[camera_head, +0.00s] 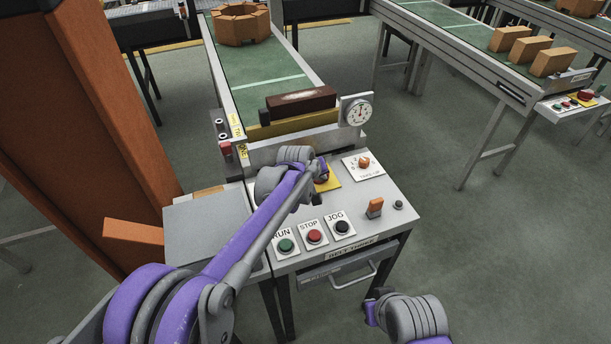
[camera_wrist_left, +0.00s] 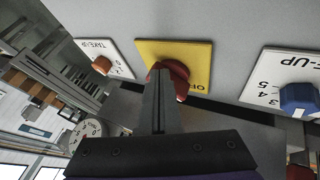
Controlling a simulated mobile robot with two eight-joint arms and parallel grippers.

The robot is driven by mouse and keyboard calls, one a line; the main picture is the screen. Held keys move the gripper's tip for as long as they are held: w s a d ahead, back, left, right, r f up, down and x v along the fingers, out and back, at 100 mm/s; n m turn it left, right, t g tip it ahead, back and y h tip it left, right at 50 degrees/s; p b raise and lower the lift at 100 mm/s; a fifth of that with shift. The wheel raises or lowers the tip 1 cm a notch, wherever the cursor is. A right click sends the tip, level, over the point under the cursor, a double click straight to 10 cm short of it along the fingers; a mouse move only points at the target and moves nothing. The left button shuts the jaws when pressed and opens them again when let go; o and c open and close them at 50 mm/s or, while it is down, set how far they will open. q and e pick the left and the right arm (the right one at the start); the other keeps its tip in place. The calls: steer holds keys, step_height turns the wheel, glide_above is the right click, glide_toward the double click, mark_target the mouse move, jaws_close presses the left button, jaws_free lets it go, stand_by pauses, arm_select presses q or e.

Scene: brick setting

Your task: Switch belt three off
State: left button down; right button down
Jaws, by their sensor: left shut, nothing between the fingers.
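The belt-three desk (camera_head: 385,215) carries a green RUN button (camera_head: 286,246), a red STOP button (camera_head: 315,237) and a black JOG button (camera_head: 342,227). A yellow plate (camera_head: 330,182) lies behind my left gripper (camera_head: 321,188). In the left wrist view the yellow plate (camera_wrist_left: 200,60) bears a red knob (camera_wrist_left: 180,78) and partly hidden lettering that starts "O". My left gripper (camera_wrist_left: 160,85) is shut and empty, its fingers in front of the knob and hiding part of it. Whether they touch it I cannot tell. My right gripper (camera_head: 372,308) is low in the head view, its fingers unclear.
A blue knob (camera_wrist_left: 300,97) shows in the wrist view. A round gauge (camera_head: 358,110) and a dark brick (camera_head: 301,101) stand behind. An orange column (camera_head: 90,120) rises left.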

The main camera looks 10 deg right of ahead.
arm_select(q)
steer(key=shift+d, duration=0.45)
stand_by(0.5)
steer(key=shift+s, duration=0.1)
